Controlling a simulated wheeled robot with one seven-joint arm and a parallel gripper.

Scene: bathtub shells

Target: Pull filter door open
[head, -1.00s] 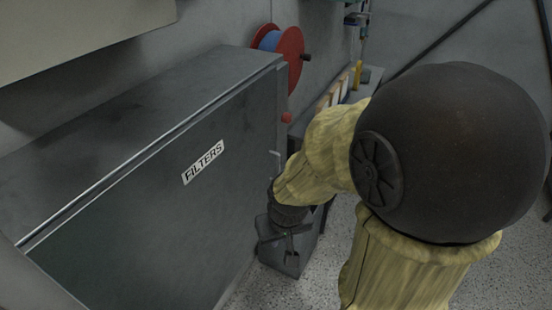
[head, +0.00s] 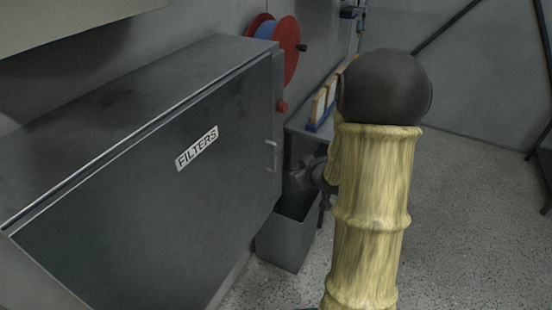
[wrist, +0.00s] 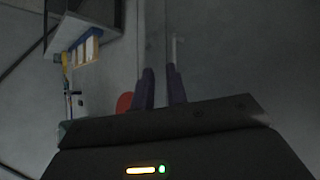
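The grey filter door (head: 150,215), labelled FILTERS, is on the front of a metal cabinet and looks closed. Its small pale handle (head: 271,156) is near the door's right edge. My gripper (head: 298,181) is right of and slightly below the handle, apart from it; my arm partly hides it. In the wrist view, the two dark fingers (wrist: 160,72) are a little apart with nothing between them. The handle (wrist: 174,50) shows as a thin pale bar beyond the fingertips, nearer the right finger.
A red and blue hose reel (head: 284,50) is on the wall behind the cabinet. A grey bin (head: 284,240) stands on the floor below the handle side. A shelf with upright items (head: 320,107) is behind my gripper. The floor at the right is open.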

